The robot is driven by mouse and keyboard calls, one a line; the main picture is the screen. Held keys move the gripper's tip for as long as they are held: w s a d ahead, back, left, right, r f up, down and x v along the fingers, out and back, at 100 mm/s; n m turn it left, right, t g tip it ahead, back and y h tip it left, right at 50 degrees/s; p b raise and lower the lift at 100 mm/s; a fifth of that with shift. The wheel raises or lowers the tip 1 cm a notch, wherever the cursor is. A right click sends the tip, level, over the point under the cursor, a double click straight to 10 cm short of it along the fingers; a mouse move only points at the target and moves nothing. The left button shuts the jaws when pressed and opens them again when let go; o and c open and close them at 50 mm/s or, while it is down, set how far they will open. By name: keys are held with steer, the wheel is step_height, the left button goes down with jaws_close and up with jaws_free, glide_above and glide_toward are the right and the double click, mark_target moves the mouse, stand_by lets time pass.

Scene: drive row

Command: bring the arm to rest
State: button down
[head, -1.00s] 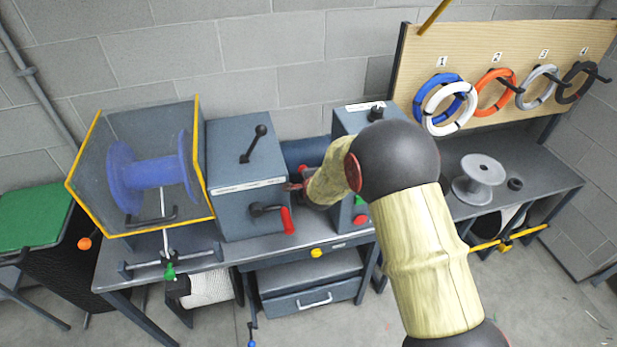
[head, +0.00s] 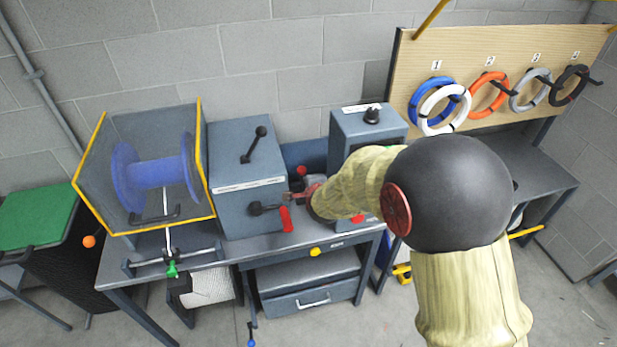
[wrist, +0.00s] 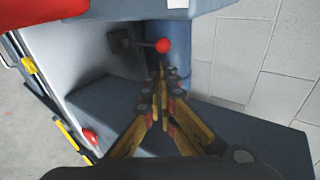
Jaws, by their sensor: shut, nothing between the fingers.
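My gripper (wrist: 162,82) is shut and empty in the wrist view, its fingertips together over the gap between the machine's two grey-blue boxes. A small lever with a red ball (wrist: 162,46) stands just beyond the fingertips; I cannot tell whether they touch. In the head view my gripper (head: 298,194) is partly hidden by my wrist, close to the right side of the left box (head: 240,205). My arm, in a pale yellow sleeve with a black elbow, reaches in from the right.
A red-handled crank (head: 286,218) sticks out beside my gripper. The right box (head: 352,128) stands close behind my forearm. A guarded blue spool (head: 150,175) is at the left. A pegboard (head: 470,65) with cable coils hangs at the right. Open floor lies in front.

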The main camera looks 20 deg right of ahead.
steer(key=shift+s+r, duration=0.1)
steer(key=shift+s, duration=0.05)
steer(key=s+a+f+n+g+y, duration=0.1)
steer(key=s+a+f+n+g, duration=0.15)
steer(key=s+n, duration=0.3)
steer(key=s+a+f+n+g+y, duration=0.1)
steer(key=s+a+f+n+g, duration=0.15)
steer(key=s+n, duration=0.35)
steer(key=s+d+r+n+b, duration=0.1)
steer(key=s+r+n, duration=0.3)
steer(key=s+r, duration=0.6)
steer(key=s+d+r+n+b, duration=0.1)
steer(key=s+d+r+n, duration=0.2)
steer(key=s+r, duration=0.7)
steer(key=s, duration=0.6)
steer(key=shift+d+n, duration=0.15)
steer(key=shift+n, duration=0.2)
steer(key=shift+w+r, duration=0.1)
